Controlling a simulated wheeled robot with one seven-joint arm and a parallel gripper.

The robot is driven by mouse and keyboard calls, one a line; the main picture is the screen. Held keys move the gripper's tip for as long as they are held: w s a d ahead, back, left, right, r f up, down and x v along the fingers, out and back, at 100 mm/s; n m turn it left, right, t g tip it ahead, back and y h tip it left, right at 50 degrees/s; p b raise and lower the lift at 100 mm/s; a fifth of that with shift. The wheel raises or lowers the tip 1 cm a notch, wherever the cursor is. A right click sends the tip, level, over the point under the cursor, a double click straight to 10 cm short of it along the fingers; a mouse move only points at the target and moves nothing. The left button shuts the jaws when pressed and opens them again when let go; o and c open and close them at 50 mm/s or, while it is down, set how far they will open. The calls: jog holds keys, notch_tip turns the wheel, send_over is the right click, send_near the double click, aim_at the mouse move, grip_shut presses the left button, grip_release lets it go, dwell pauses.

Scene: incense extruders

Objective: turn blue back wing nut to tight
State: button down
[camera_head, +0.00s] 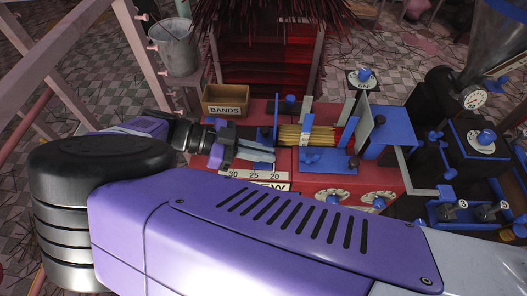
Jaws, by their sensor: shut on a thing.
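A red extruder machine (380,178) with blue fittings stands beyond my arm in the head camera view. My gripper (268,146) reaches in from the left at the machine's left end, above its top. Its grey fingers are shut on a small blue part (266,134), which looks like the back wing nut and is mostly hidden by the fingers. The nut's angle and how tight it is cannot be seen. Another blue fitting (290,103) stands at the machine's far edge. A bundle of yellow sticks (320,136) lies right of the fingers.
A cardboard box marked BANDS (226,100) sits behind my gripper. A number scale (254,175) and round dials (332,196) are on the near side. A metal bucket (175,48) hangs at the back left. Dark machinery with a gauge (474,99) stands on the right.

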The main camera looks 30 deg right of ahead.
jog(key=c, duration=1.6)
grip_release()
jog(key=shift+f, duration=0.15)
jog(key=b+v, duration=0.1)
jog(key=v, duration=0.6)
jog(key=shift+w+b, duration=0.15)
jog(key=shift+b, duration=0.15)
jog(key=shift+w+a+r, duration=0.1)
jog(key=shift+a+r, duration=0.1)
jog(key=shift+a, duration=0.1)
